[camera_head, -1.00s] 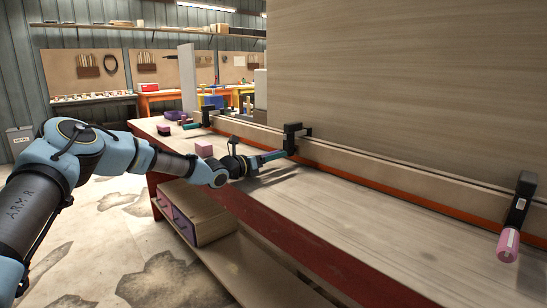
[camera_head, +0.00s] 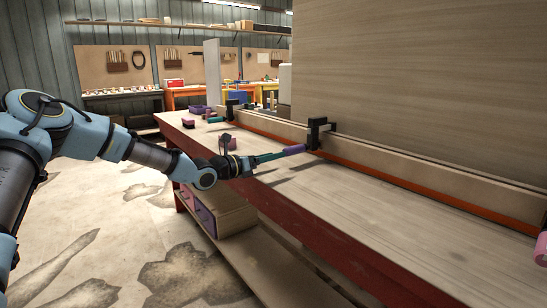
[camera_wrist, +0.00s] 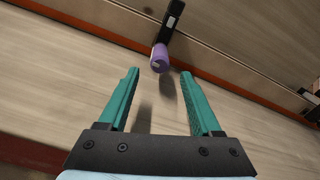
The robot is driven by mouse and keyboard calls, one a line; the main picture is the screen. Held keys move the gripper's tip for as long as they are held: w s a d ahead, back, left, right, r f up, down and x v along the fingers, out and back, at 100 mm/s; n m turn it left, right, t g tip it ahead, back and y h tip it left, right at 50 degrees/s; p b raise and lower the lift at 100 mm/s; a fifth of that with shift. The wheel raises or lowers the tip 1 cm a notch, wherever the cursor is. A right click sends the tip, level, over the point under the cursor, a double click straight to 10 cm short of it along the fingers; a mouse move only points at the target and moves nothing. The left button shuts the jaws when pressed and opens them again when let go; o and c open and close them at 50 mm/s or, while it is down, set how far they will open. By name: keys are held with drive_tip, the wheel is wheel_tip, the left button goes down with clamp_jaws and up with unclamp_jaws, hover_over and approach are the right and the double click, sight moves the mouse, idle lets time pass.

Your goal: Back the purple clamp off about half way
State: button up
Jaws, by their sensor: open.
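The purple clamp has a purple handle (camera_head: 294,149) and a black body (camera_head: 317,133) fixed on the long rail. In the wrist view its purple handle (camera_wrist: 159,60) shows end-on with the black bar (camera_wrist: 172,18) above it. My gripper (camera_head: 277,155) is in front of the handle, pointing at it. In the wrist view my gripper's teal fingers (camera_wrist: 158,75) are spread apart, with nothing between them. The handle lies just beyond the fingertips, roughly centred. The handle's inner end and the screw are hard to make out.
A pink-handled clamp (camera_head: 541,250) is cut off at the right edge. A clamp with a teal handle (camera_head: 216,119) is further along the rail. The near bench top is clear.

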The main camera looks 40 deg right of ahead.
drive_tip(key=shift+w+a, duration=0.15)
drive_tip(key=shift+a, duration=0.45)
drive_tip(key=shift+a+p, duration=0.8)
drive_tip(key=shift+a, duration=1.4)
